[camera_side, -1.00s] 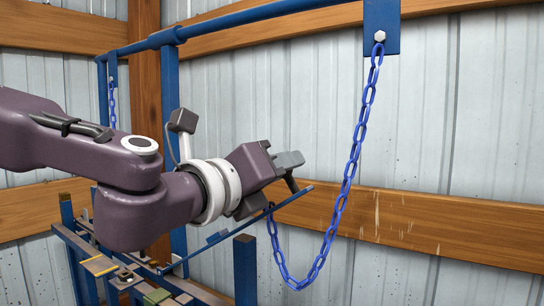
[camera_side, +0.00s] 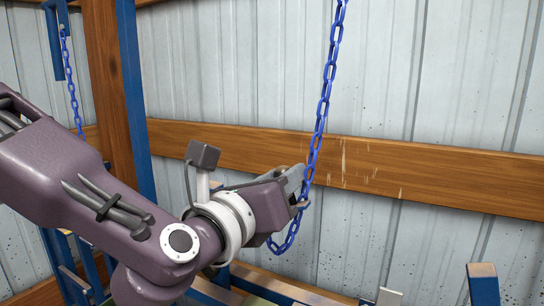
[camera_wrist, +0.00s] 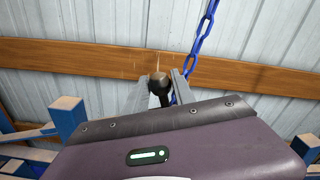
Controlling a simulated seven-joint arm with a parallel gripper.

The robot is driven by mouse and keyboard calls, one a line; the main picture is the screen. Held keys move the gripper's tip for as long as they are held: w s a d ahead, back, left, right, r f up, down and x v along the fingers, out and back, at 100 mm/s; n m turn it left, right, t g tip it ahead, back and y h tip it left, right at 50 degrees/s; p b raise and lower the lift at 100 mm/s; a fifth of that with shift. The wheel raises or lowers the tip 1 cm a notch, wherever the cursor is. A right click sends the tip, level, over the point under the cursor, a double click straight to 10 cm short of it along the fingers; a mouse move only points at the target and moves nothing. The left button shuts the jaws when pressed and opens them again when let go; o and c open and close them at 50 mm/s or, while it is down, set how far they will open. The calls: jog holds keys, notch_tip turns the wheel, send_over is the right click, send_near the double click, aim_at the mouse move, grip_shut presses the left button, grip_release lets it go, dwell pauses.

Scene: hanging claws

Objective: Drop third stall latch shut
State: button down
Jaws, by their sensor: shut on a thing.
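My gripper (camera_side: 298,195) is shut on a dark knob with a brownish top, which shows between the two grey fingers in the wrist view (camera_wrist: 160,84). The knob appears to belong to the latch, but the latch bar itself is hidden behind my gripper and arm. A blue chain (camera_side: 323,105) hangs down close beside the fingers. Its lower loop (camera_side: 280,247) curls back under my gripper. In the wrist view the chain (camera_wrist: 205,32) runs down behind the right finger.
A wooden rail (camera_side: 400,165) crosses the corrugated metal wall (camera_side: 430,80) behind. Blue posts with pale tops stand low at the right (camera_side: 482,288) and left of the wrist view (camera_wrist: 66,120). A second chain (camera_side: 70,80) hangs at the far left.

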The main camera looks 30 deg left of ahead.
jog(key=d+f+m, duration=0.1)
jog(key=f, duration=0.3)
jog(key=d+f+m, duration=0.1)
jog(key=f, duration=0.4)
jog(key=d+f+m, duration=0.1)
jog(key=d+f, duration=0.1)
jog(key=f, duration=0.3)
jog(key=shift+d+m, duration=0.1)
jog(key=shift+m, duration=0.3)
jog(key=shift+c, duration=0.6)
grip_release()
jog(key=shift+d, duration=0.1)
jog(key=s, duration=0.8)
